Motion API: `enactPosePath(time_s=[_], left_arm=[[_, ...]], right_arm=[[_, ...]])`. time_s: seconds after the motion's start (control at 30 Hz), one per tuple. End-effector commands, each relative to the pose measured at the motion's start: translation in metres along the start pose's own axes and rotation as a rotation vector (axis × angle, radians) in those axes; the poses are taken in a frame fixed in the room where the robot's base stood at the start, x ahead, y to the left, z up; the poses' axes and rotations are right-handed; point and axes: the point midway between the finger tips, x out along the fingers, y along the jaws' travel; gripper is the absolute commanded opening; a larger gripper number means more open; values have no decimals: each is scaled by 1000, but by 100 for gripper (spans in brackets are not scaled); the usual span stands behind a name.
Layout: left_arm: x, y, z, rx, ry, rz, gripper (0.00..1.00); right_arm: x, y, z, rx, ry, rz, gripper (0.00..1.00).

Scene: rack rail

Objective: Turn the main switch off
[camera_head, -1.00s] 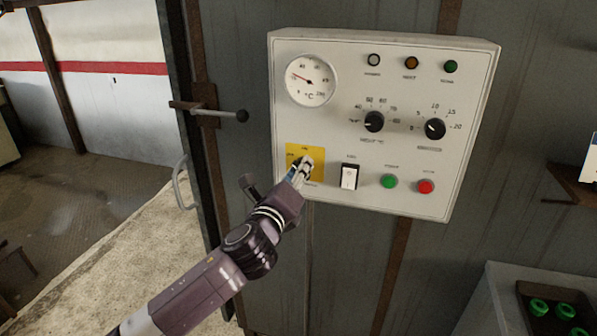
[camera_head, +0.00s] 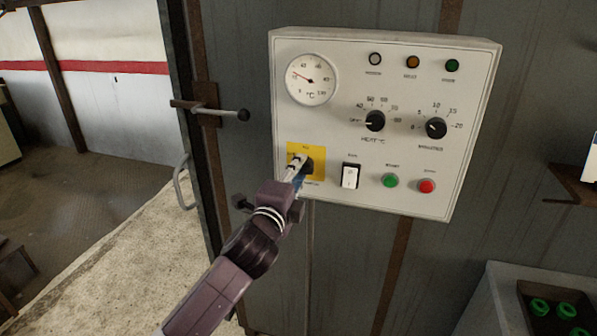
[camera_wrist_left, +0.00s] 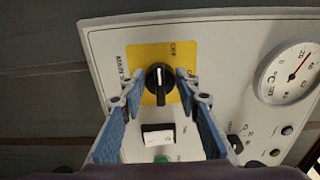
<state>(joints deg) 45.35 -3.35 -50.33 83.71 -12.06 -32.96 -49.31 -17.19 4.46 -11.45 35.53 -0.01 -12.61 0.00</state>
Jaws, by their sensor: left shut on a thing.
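The main switch is a black rotary knob (camera_wrist_left: 159,80) on a yellow plate (camera_wrist_left: 148,56), at the lower left of the white control panel. My left gripper (camera_head: 300,163) reaches the knob from below left. In the left wrist view its blue fingers (camera_wrist_left: 158,95) are on either side of the knob, shut on it. In the head view the fingers partly hide the knob (camera_head: 307,166) and the plate (camera_head: 318,151). My right gripper is not in view.
The panel (camera_head: 345,100) also carries a dial gauge (camera_head: 311,80), two black knobs, a white rocker switch (camera_head: 350,176), a green button (camera_head: 390,180) and a red one (camera_head: 426,186). A door lever (camera_head: 225,113) sticks out at left. A crate with green items stands lower right.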

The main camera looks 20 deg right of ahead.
Motion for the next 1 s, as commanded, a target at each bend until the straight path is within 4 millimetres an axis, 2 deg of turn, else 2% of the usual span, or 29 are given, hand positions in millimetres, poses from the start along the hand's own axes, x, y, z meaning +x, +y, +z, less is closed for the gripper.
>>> enactPosePath(time_s=[0.57, 0.6, 0.73, 1.0], left_arm=[[0, 2, 0, -38, -1, 3, 6], [0, 2, 0, -38, -1, 3, 31], [0, 2, 0, -37, -1, 3, 45], [0, 1, 0, -35, 0, 1, 47]], right_arm=[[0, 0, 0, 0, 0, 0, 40], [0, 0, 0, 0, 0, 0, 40], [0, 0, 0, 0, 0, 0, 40], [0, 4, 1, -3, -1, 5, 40]])
